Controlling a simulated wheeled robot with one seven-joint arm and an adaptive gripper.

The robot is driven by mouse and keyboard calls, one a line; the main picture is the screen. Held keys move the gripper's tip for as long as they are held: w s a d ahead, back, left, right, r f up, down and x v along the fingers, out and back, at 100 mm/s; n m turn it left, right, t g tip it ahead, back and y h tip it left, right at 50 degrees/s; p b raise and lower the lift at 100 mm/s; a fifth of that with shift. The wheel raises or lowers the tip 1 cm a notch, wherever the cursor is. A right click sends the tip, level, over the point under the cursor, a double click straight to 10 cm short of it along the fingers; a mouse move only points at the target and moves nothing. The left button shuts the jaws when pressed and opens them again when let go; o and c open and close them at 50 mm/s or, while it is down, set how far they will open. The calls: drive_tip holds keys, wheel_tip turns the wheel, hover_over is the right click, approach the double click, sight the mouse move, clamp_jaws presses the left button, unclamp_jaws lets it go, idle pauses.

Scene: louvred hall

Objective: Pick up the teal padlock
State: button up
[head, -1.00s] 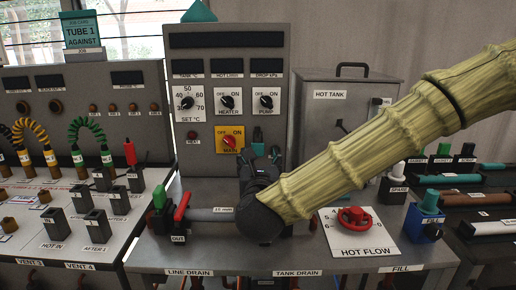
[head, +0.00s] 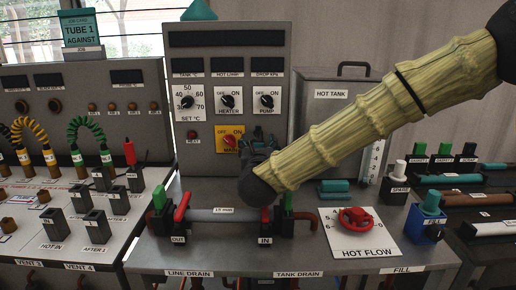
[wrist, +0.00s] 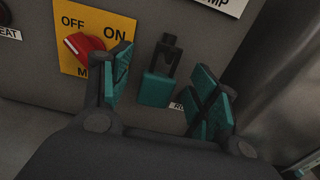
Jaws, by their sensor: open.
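The teal padlock (wrist: 156,90) hangs upright on a dark hook (wrist: 169,52) on the grey panel, to the right of the red main switch. It shows between the two fingers in the wrist view. My gripper (wrist: 167,84) is open, with teal pads on both fingers, one on each side of the padlock and apart from it.
The red main switch (wrist: 84,46) on its yellow plate is close to the left finger. Below stand a grey tube (head: 222,214) with red-handled valves and a red hot flow wheel (head: 355,217). A teal block (head: 335,186) lies by the hot tank (head: 322,120).

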drive_tip(key=shift+w+d, duration=0.1)
drive_tip(key=shift+w, duration=0.4)
drive_tip(key=c, duration=1.1)
drive_tip(key=shift+c, duration=0.2)
drive_tip(key=shift+r, duration=0.15)
